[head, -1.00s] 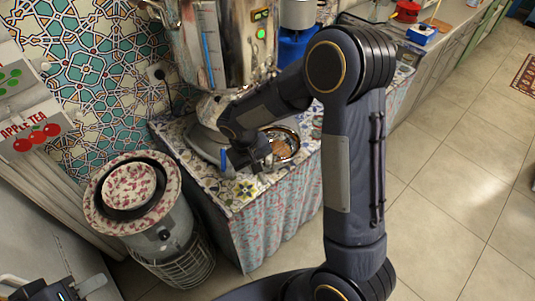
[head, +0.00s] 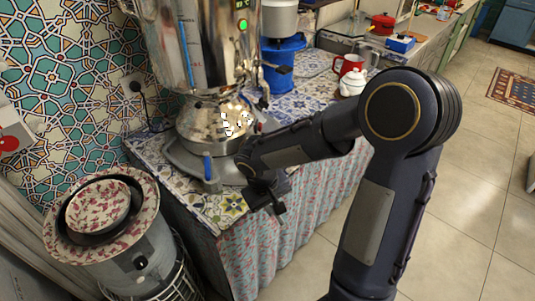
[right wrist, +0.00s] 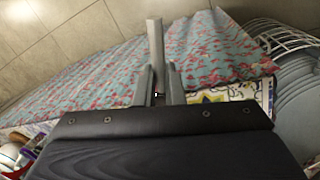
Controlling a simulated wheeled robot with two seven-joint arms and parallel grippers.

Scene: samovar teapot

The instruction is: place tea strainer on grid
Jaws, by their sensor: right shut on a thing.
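My right gripper (head: 272,195) is in front of the samovar's base, above the front edge of the tiled counter. In the right wrist view my gripper (right wrist: 159,88) is shut on a slim grey bar (right wrist: 155,45), which fits the handle of the tea strainer. The strainer's bowl does not show clearly. The samovar (head: 215,125) stands on a grey base tray (head: 180,160), just left of and behind the gripper. I cannot make out the grid; my right arm covers part of the counter. My left gripper is out of view.
A grey drum with a flowered bowl (head: 98,207) stands at the left. A blue container (head: 283,70), a red mug (head: 348,64) and a white teapot (head: 352,84) stand behind my arm. A flowered curtain (head: 300,225) hangs below the counter; open floor lies right.

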